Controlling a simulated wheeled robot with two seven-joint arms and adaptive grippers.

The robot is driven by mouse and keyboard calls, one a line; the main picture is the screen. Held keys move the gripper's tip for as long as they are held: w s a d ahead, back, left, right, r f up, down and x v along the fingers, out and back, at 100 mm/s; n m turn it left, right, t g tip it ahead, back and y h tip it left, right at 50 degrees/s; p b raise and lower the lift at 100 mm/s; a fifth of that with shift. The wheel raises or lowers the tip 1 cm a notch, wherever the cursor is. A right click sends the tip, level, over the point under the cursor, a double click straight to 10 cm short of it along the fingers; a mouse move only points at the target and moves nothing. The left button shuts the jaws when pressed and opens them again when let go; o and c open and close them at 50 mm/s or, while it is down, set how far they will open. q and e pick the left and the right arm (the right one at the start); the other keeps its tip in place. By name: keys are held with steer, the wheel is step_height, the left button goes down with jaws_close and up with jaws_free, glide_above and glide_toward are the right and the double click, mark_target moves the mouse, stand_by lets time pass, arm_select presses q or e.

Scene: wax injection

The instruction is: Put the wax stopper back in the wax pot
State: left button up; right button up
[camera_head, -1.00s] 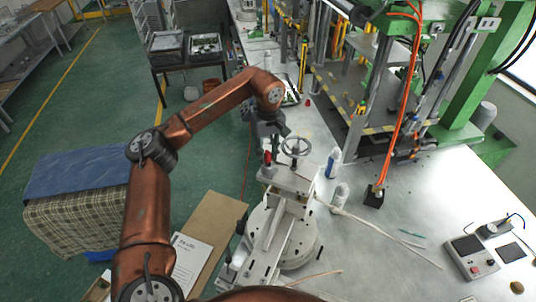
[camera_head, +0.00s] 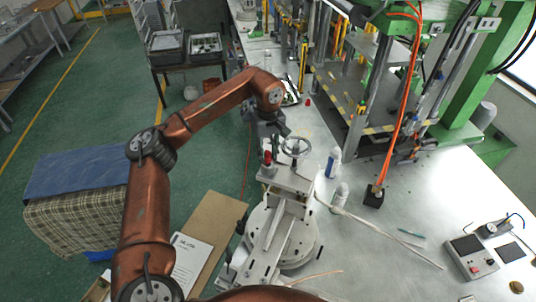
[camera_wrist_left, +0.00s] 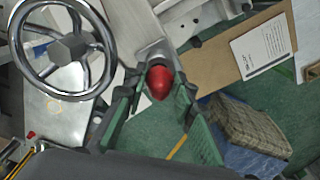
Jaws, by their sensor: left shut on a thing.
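The wax stopper, a red rounded knob (camera_head: 267,156), shows at the upper left end of the white wax pot (camera_head: 284,240) in the head view. In the left wrist view the red knob (camera_wrist_left: 159,82) lies between the fingertips of my left gripper (camera_wrist_left: 160,78), which is shut on it. In the head view my left gripper (camera_head: 268,150) hangs beside the handwheel, partly hidden by its own arm. The stopper's lower end and the pot's opening are hidden, so I cannot tell how they meet. My right gripper is not in view.
The metal handwheel (camera_head: 295,147) stands close to my left gripper; it is large in the left wrist view (camera_wrist_left: 66,46). A green press frame (camera_head: 465,85) rises at the back right.

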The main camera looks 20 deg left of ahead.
mark_target(268, 152)
arm_select(q)
steer(key=shift+f+b, duration=0.65)
steer(key=shift+f, duration=0.55)
steer(key=o, duration=1.2)
steer(key=shift+c, duration=0.2)
step_height(268, 152, up, 11)
steer(key=shift+f, duration=0.1)
steer(key=shift+r, duration=0.55)
